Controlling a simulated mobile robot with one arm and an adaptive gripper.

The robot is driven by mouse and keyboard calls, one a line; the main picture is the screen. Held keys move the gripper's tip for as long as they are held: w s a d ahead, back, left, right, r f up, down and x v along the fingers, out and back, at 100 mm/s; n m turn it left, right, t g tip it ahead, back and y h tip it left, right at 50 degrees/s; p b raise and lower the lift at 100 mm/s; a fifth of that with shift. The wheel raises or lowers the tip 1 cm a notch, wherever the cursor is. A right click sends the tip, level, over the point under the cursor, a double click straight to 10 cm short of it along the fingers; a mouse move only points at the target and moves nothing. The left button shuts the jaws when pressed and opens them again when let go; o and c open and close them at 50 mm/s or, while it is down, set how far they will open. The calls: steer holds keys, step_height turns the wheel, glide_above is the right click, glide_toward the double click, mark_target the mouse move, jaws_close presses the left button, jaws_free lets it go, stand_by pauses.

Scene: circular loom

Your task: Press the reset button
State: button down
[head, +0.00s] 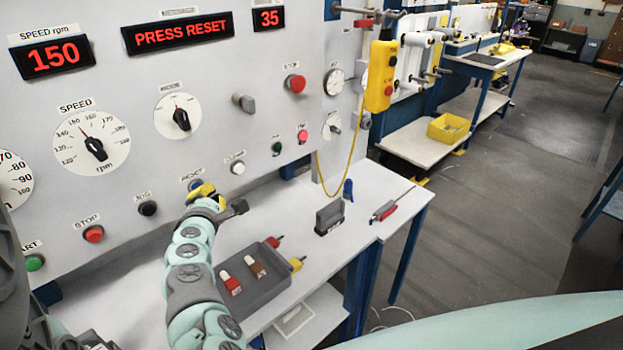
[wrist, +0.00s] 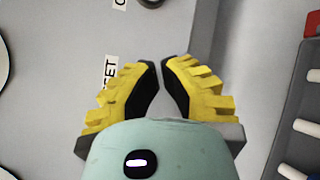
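The reset button (head: 195,184) is a small blue button on the grey control panel, under a label that appears to read RESET. Only part of it shows in the head view, because my gripper (head: 203,190) is right in front of it. Whether they touch cannot be told. In the wrist view my gripper (wrist: 161,63) has its yellow fingers with black pads brought together at the tips, with nothing seen between them. The label's end, "ET" (wrist: 108,75), shows left of the fingers there. The button itself is hidden in the wrist view. The panel display (head: 184,33) reads PRESS RESET.
A black button (head: 148,208) and a red stop button (head: 94,234) lie left of the gripper, a white button (head: 237,168) right. Below is a white bench with a grey tray (head: 262,290) of spools. A yellow pendant (head: 381,76) hangs at right.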

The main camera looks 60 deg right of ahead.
steer(key=shift+w, duration=0.45)
stand_by(0.3)
steer(key=shift+s, duration=0.1)
steer(key=shift+s+a, duration=0.1)
steer(key=shift+s, duration=0.7)
steer(key=shift+s+a, duration=0.2)
steer(key=shift+s, duration=0.6)
steer(key=shift+s+a, duration=0.2)
steer(key=shift+s, duration=0.65)
steer(key=shift+s+a, duration=0.2)
steer(key=shift+s, duration=0.6)
